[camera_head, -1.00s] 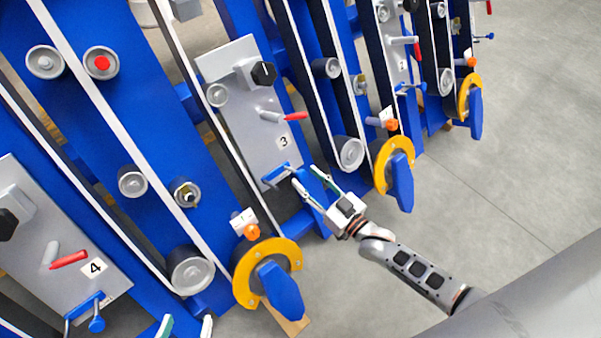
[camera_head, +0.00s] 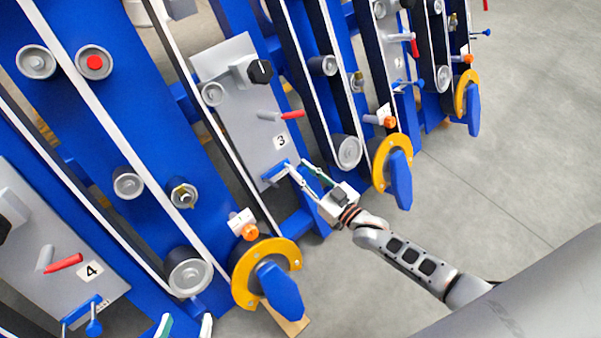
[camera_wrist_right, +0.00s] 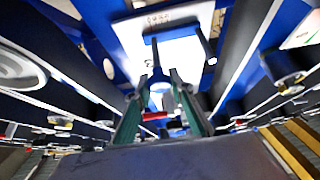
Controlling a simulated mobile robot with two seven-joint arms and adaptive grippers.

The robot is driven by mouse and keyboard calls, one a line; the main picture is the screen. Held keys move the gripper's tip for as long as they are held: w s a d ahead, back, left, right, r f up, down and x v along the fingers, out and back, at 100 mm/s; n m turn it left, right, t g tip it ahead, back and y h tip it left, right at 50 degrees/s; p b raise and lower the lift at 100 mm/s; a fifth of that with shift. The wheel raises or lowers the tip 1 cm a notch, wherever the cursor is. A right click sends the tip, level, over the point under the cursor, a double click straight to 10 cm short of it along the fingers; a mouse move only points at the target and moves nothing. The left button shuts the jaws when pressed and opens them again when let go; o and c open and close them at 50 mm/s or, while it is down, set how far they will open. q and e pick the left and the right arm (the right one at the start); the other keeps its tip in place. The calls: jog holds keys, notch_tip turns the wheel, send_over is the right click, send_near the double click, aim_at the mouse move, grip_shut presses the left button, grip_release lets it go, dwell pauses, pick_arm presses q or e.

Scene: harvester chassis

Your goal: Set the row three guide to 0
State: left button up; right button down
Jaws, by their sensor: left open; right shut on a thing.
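The row three guide (camera_head: 276,172) is a blue bar on short rods at the lower edge of the grey panel marked 3 (camera_head: 237,105). My right gripper (camera_head: 298,166) is at the guide's outer side, its fingers closed around the guide's blue knob. The fingers hide part of the knob.
Panel 3 also has a black knob (camera_head: 260,71) and a red-tipped lever (camera_head: 290,115). Panel 4 (camera_head: 55,250) has a similar blue guide (camera_head: 94,326). Yellow dials with blue handles (camera_head: 280,290) stand at the rows' ends. Open grey floor (camera_head: 500,190) lies to the right.

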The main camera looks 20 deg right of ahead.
jog(key=shift+w+d, duration=0.1)
jog(key=shift+d, duration=0.15)
jog(key=c, duration=1.8)
grip_release()
jog(key=shift+d, duration=0.1)
jog(key=shift+o, duration=0.2)
pick_arm(q)
jog(key=shift+s+f, duration=0.1)
jog(key=shift+s, duration=0.05)
pick_arm(e)
jog(key=v, duration=1.2)
